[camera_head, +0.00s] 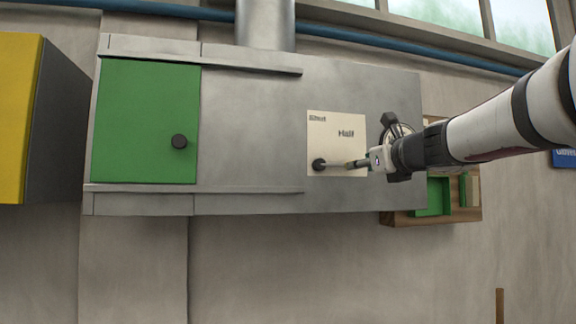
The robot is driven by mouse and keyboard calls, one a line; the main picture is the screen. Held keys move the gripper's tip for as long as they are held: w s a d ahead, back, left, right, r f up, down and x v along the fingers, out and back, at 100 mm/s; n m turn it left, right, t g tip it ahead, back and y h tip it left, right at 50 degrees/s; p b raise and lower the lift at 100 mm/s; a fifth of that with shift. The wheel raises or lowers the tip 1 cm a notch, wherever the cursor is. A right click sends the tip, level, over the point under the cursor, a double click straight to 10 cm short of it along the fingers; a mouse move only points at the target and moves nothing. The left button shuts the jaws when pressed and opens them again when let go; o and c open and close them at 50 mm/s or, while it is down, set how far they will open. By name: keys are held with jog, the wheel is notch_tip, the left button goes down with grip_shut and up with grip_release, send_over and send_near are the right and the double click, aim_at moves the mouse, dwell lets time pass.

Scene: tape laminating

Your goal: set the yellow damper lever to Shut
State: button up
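The damper lever (336,165) is on a cream label plate (336,124) on the front of the grey metal housing. Its dark round pivot (319,164) is at the plate's lower left, and the thin lever points to the right, nearly level. "Shut" is printed at the plate's upper left, above the pivot, and "Half" at the upper right. My gripper (372,161) is at the lever's right end, at the plate's right edge. It covers that end, so I cannot tell whether its fingers are closed on the lever.
A green sliding door (148,120) with a black knob (179,141) is at the housing's left, between two rails. A yellow-fronted cabinet (18,118) stands at far left. A wooden tray with green compartments (433,196) is below my arm.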

aim_at(339, 164)
jog(key=shift+w+a, duration=0.2)
jog(key=shift+w, duration=0.9)
jog(key=shift+w+a, duration=0.2)
jog(key=shift+w, duration=0.85)
grip_shut()
